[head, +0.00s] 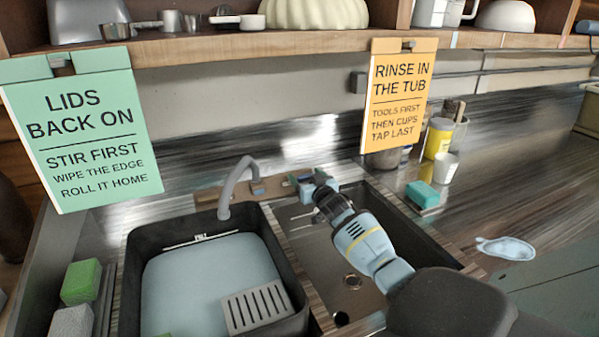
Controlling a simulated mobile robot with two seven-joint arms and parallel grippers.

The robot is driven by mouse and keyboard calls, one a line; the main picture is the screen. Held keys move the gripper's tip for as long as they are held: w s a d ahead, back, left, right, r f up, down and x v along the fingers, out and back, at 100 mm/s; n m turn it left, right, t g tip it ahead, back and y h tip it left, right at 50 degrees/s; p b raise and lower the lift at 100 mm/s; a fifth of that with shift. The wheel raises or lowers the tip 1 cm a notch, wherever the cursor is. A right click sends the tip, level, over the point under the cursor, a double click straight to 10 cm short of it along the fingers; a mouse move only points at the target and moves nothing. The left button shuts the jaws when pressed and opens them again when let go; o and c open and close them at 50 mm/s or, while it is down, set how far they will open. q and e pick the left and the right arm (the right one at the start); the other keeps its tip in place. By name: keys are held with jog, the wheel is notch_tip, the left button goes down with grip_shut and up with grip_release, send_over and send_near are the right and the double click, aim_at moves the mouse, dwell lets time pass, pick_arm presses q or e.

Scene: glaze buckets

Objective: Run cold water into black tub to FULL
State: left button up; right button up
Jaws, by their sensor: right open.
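The black tub (120,270) sits at the lower left, with pale blue water (205,275) in it. A whitish line (200,241) shows on its far inner wall above the water; I cannot read any lettering there. The grey gooseneck spout (240,178) bends over the tub's far edge, and I cannot make out a stream from it. My right gripper (318,183) is open behind the sink, close to small blue and dark parts, probably the tap controls (301,182). I cannot tell if it touches them. My left gripper is out of view.
A grey slotted piece (255,306) is at the tub's near right. A steel sink basin (312,243) lies right of the tub under my right arm. A teal sponge (422,195), a white cup (446,167) and a yellow container (438,138) stand on the right counter. Signs hang from the shelf (250,42).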

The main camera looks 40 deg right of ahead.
jog(key=shift+w+d+f, duration=0.1)
jog(key=shift+w+d, duration=0.1)
jog(key=shift+w, duration=0.35)
jog(key=shift+s+a+r, duration=0.1)
jog(key=shift+s+r, duration=0.1)
jog(key=shift+c, duration=0.6)
jog(key=c, duration=0.9)
jog(key=shift+o, duration=0.2)
jog(key=shift+n+y, duration=0.9)
jog(key=shift+n, duration=0.2)
jog(key=shift+n+y+b, duration=0.75)
jog(key=shift+n+y, duration=0.75)
jog(key=shift+n, duration=0.3)
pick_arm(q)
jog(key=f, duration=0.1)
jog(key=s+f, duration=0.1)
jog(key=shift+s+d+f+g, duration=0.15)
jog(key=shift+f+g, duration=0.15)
pick_arm(e)
jog(key=shift+a+n+y, duration=0.1)
jog(key=shift+n+y, duration=0.4)
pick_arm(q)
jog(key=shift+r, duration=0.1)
pick_arm(e)
jog(key=shift+r, duration=0.1)
jog(key=o, duration=1)
jog(key=shift+w, duration=0.1)
